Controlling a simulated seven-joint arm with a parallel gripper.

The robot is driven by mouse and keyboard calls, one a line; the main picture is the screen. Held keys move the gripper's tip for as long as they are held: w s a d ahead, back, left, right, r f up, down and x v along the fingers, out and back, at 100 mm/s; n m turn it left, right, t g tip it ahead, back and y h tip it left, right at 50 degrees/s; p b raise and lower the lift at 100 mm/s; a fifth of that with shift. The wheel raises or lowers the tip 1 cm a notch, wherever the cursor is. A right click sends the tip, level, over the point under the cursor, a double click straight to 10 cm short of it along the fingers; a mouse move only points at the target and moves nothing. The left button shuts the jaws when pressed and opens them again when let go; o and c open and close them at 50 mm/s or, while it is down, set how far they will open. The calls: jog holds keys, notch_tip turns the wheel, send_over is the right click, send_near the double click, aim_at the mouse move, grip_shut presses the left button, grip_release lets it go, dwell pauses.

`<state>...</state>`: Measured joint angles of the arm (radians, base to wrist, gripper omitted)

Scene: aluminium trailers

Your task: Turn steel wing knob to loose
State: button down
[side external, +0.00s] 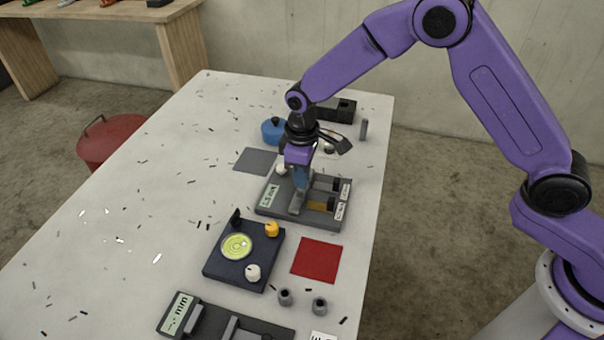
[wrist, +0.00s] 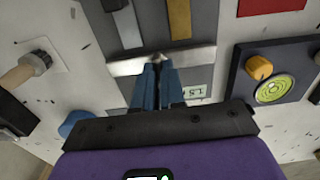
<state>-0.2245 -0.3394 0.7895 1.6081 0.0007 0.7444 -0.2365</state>
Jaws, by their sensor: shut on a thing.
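My gripper (side external: 300,183) points down over a grey instrument block (side external: 268,207) with small displays. In the wrist view its blue fingers (wrist: 159,70) are close together, shut on the steel wing knob (wrist: 158,57). Only a small bright metal bit of the knob shows at the fingertips, and the fingers hide the rest. A long pale metal bar (wrist: 125,67) crosses the block at the fingertips. I cannot read how far the knob is turned.
A dark block with a green dial (side external: 237,246), an orange knob (side external: 271,229) and a white knob (side external: 253,272) stands nearby. A red square (side external: 317,260) lies beside it. A blue pot (side external: 273,130) stands behind. The table's left side has only scattered scraps.

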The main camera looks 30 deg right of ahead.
jog(key=c, duration=1.2)
grip_release()
jog(key=shift+r, duration=0.1)
notch_tip(320, 180, up, 17)
jog(key=shift+r, duration=0.2)
